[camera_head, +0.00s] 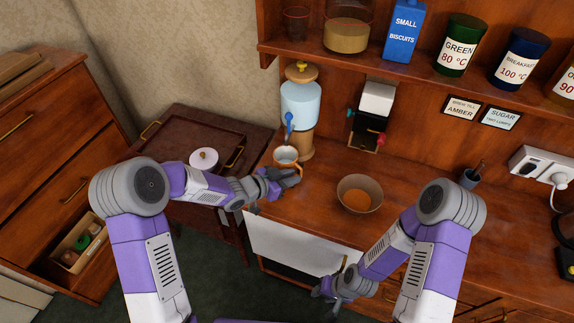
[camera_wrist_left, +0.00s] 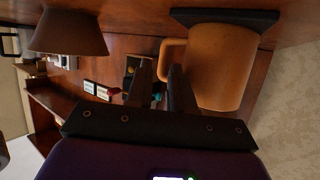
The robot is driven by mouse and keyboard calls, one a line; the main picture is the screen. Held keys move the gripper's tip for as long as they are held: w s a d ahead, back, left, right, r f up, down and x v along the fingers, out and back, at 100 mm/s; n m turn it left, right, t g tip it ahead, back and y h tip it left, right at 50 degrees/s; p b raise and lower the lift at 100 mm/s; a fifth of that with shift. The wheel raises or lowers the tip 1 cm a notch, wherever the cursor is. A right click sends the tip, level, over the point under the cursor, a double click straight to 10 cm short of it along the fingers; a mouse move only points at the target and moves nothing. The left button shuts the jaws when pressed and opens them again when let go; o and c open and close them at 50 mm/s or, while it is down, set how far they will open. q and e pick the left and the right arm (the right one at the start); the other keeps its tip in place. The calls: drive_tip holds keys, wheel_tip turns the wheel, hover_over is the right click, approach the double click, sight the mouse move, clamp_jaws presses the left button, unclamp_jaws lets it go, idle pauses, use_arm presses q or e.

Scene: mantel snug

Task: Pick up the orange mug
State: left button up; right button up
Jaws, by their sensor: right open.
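The orange mug (camera_head: 286,155) stands upright on the counter by the tap of the blue dispenser (camera_head: 301,104). My left gripper (camera_head: 291,174) is at the near side of the mug and hides its lower part. In the left wrist view, which is upside down, the mug (camera_wrist_left: 222,68) is close, with its handle (camera_wrist_left: 174,46) just ahead of the fingers. My left gripper (camera_wrist_left: 163,68) is open there, with a gap between its fingers; whether a finger touches the handle is unclear. My right gripper (camera_head: 331,287) is open, low in front of the counter.
A brown bowl (camera_head: 360,193) stands on the counter right of the mug. A black and white machine (camera_head: 373,113) is on the back wall. A tray (camera_head: 190,139) with a white lidded pot (camera_head: 204,159) is at left. Jars and a blue box (camera_head: 404,31) line the shelf.

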use_arm(q)
drive_tip(key=x, duration=0.3)
drive_tip(key=shift+w+d+f, duration=0.15)
drive_tip(key=shift+w, duration=0.1)
drive_tip(key=shift+c, duration=0.3)
clamp_jaws()
idle(0.9)
